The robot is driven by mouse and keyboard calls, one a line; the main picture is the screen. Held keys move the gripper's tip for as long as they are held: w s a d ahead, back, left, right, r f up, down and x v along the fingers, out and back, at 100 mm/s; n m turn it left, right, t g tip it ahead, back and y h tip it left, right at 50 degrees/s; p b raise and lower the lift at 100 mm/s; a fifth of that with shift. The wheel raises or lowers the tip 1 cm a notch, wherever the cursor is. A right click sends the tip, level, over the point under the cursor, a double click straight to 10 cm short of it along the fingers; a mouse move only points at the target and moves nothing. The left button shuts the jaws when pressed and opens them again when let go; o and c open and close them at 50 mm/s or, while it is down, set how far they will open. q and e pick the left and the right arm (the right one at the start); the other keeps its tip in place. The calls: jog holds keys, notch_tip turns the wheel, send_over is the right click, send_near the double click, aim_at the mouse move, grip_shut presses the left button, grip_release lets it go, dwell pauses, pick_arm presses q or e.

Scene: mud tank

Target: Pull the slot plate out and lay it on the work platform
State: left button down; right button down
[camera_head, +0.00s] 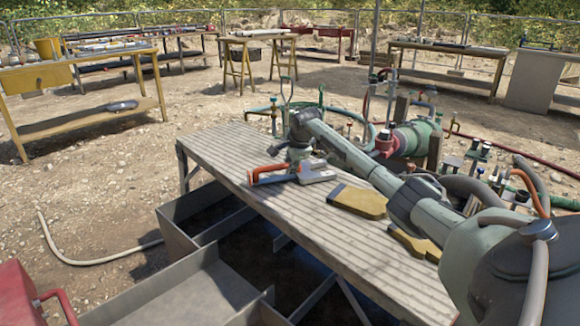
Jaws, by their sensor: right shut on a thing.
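The work platform (215,150) is a long ribbed board across the middle of the view, level and beside the tank. My right gripper (299,163) is low over its far half, shut at a red-and-grey tool (270,172) that lies there. The arm partly covers the contact. The tank (172,232) stands below the platform at the lower left, with dark mud inside. Upright grey plates (226,226) divide it. I cannot tell for certain which is the slot plate, and the platform hides part of the tank. My left gripper is not in view.
Two yellow pads (357,201) lie on the platform, one partly behind my arm. Pumps, valves and hoses (410,138) crowd the area behind it. A red box (25,297) is at the lower left. A pale hose (90,262) lies on the open gravel.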

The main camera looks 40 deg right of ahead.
jog(key=shift+f, duration=0.2)
dwell(0.8)
jog(key=c, duration=1.5)
grip_release()
jog(key=shift+o, duration=0.7)
jog(key=shift+f, duration=0.1)
